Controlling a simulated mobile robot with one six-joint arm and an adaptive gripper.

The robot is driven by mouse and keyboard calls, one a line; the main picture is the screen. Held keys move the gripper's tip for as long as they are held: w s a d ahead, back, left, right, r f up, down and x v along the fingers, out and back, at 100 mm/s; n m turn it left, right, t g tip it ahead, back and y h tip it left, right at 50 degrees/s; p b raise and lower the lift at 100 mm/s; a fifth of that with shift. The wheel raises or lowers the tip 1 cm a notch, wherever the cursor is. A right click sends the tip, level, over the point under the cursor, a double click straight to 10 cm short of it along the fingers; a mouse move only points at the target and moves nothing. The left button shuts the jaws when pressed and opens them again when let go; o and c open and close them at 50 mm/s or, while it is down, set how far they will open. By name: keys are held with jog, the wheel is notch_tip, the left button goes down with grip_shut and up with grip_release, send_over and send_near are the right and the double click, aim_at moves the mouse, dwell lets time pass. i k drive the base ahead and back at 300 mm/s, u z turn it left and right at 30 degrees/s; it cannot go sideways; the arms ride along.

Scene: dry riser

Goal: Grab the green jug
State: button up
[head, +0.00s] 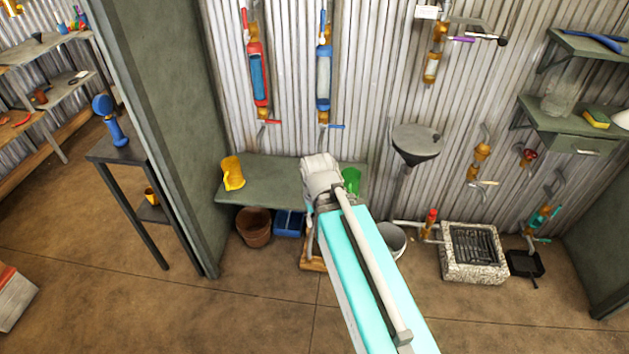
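The green jug (351,180) stands on the right part of a low green bench against the corrugated wall. Only part of it shows, because my arm covers its left side. My arm reaches from the lower right up to the bench. The end of the arm is just left of the jug in the picture. The fingers are hidden behind the wrist, so I cannot see whether they are open or shut, or whether they touch the jug.
The bench (262,185) also holds a yellow jug (232,172) at its left. A brown pot (253,227) and a blue crate (289,223) are below it. A grey funnel basin (415,142) and a white bucket (392,239) are to the right. A partition (165,120) stands at left.

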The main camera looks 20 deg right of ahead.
aim_at(351, 176)
jog(key=k, duration=1.35)
jog(key=z, duration=0.35)
jog(key=i, duration=0.65)
jog(key=z, duration=0.55)
jog(key=i, duration=1.05)
jog(key=u, duration=0.6)
